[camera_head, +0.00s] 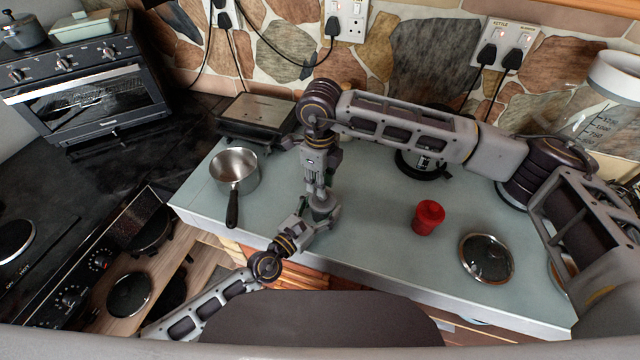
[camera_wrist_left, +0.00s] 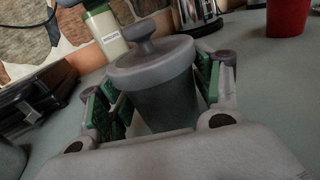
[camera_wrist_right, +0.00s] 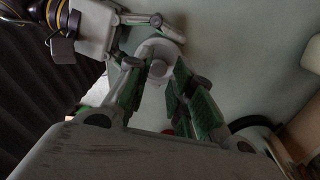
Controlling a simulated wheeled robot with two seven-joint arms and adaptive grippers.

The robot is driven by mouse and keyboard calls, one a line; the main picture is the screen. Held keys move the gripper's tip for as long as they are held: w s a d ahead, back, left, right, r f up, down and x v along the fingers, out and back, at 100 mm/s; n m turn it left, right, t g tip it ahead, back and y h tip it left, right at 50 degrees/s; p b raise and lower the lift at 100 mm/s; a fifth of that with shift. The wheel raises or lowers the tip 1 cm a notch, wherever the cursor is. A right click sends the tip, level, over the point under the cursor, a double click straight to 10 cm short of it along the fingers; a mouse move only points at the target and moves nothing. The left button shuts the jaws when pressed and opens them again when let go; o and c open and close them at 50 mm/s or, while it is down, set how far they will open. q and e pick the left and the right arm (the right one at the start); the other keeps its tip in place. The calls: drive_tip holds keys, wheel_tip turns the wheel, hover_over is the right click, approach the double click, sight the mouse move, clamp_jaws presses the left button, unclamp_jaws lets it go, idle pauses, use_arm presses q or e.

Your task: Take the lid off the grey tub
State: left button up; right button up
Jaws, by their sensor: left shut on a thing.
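The grey tub (camera_wrist_left: 165,100) stands upright in the left wrist view, with its round lid (camera_wrist_left: 150,62) and mushroom-shaped knob (camera_wrist_left: 141,35) on top. My left gripper (camera_wrist_left: 160,95) is shut on the tub's body, with a green-padded finger on each side. In the head view the tub (camera_head: 325,210) is small and partly hidden by both grippers near the counter's front edge. My right gripper (camera_head: 318,188) points down above it. In the right wrist view the lid (camera_wrist_right: 160,48) and knob (camera_wrist_right: 158,68) show between its open fingers; I cannot see them touching the knob.
A red container (camera_head: 428,217) and a glass pan lid (camera_head: 486,257) are right of the tub on the counter (camera_head: 380,250). A saucepan (camera_head: 234,170) stands to the left. A labelled bottle (camera_wrist_left: 103,32) stands behind the tub. My right arm crosses over the counter.

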wheel_tip(320, 180, up, 10)
idle(0.6)
drive_tip(key=shift+r, duration=0.1)
use_arm(q)
drive_tip(key=o, duration=1.5)
drive_tip(key=shift+s+a, duration=0.1)
drive_tip(key=shift+s, duration=0.05)
drive_tip(key=shift+v, duration=5.8)
drive_tip(key=shift+o, duration=0.4)
